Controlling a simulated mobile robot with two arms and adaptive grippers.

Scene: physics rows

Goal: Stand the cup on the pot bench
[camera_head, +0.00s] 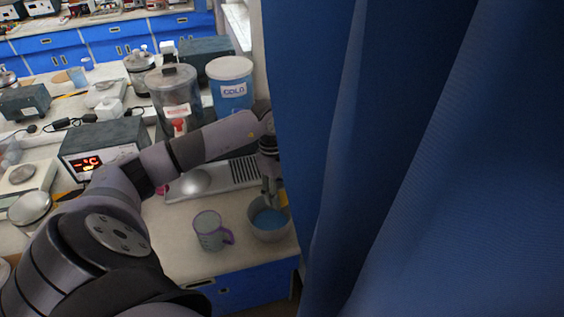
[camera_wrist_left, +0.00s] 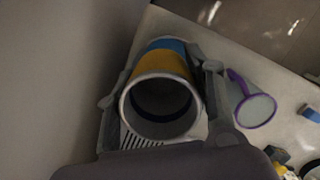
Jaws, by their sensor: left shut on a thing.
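My left gripper (camera_head: 271,193) reaches down over the front right of a pale bench (camera_head: 185,268) with blue drawers. It is shut on a cup with an orange-yellow side and pale rim; only a sliver of the cup (camera_head: 284,198) shows in the head view. In the left wrist view the cup (camera_wrist_left: 161,63) lies between the two fingers (camera_wrist_left: 162,85), its open mouth facing the camera. My right gripper is not in view.
A mug (camera_head: 210,232) with a purple handle stands left of the bowl. A silver tray-like device (camera_head: 196,182), glass jar (camera_head: 175,95), "COLD" tub (camera_head: 231,88) and display box (camera_head: 103,148) stand behind. A blue curtain (camera_head: 415,160) fills the right side.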

